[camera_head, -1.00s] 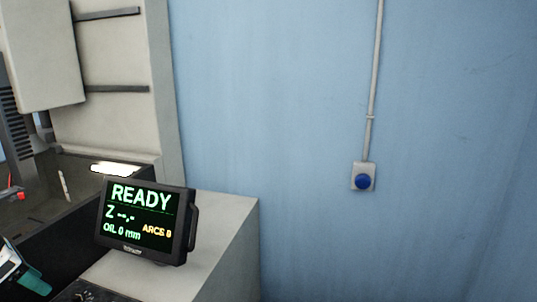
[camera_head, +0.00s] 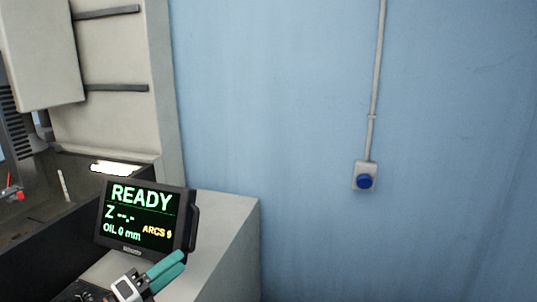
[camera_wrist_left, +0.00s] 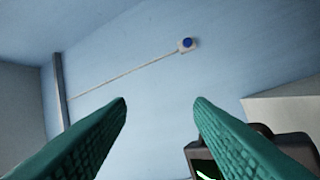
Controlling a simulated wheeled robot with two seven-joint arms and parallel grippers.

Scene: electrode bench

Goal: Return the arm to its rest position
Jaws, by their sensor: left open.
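My left gripper (camera_head: 181,262) shows at the bottom of the head view, in front of the display's lower edge. Its two teal fingers point up and to the right. In the left wrist view the fingers (camera_wrist_left: 160,102) stand wide apart with nothing between them. The rest of my left arm is out of the picture, below the frame. My right gripper is not in view.
A display (camera_head: 146,217) reading READY stands on a grey cabinet (camera_head: 226,232), close to my left gripper. A machine (camera_head: 112,60) with a dark tank is at left. A blue button (camera_head: 365,181) is on the blue wall (camera_head: 270,90). The space at right is clear.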

